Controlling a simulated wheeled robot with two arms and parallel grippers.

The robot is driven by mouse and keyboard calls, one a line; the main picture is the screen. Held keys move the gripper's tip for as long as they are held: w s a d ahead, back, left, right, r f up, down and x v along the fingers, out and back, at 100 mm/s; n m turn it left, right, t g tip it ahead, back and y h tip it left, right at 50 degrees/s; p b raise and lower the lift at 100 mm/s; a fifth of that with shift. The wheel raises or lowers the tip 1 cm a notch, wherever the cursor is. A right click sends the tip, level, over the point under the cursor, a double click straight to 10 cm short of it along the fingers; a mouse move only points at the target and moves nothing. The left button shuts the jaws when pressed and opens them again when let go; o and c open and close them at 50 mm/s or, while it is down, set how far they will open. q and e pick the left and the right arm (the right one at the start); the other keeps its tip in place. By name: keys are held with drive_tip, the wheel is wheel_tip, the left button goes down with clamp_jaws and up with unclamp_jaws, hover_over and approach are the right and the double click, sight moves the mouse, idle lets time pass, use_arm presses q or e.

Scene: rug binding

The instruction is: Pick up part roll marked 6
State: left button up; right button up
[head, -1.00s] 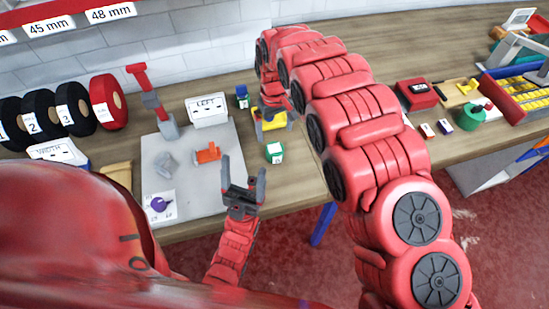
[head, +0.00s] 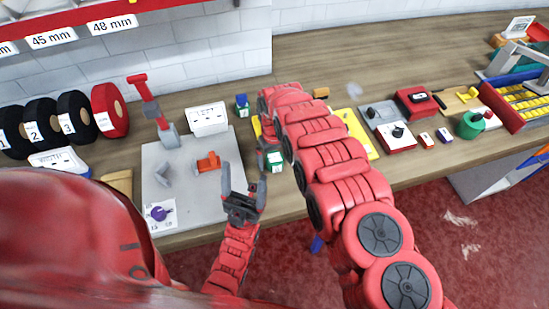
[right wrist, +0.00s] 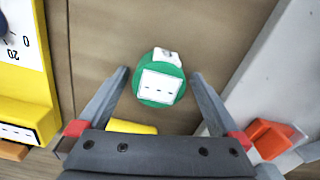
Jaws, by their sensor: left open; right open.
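A small green roll (right wrist: 161,92) with a white label on top shows in the right wrist view, between the fingertips of my right gripper (right wrist: 160,76). The marks on its label are too small to read. That gripper is open, and I cannot tell how far it is above the roll. In the head view the green roll (head: 276,162) stands on the table right of the grey board, partly covered by my right arm. My left gripper (head: 243,178) is open and empty above the front right part of the board.
The grey board (head: 200,200) holds an orange piece (head: 208,162) and a purple knob (head: 159,213). A white box marked LEFT (head: 208,119) stands at its back edge. Large numbered rolls (head: 110,110) line the back left. A green tape roll (head: 471,124) stands far right.

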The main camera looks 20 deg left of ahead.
drive_tip(key=shift+w+f, duration=0.1)
drive_tip(key=shift+f, duration=0.05)
drive_tip(key=c, duration=1.4)
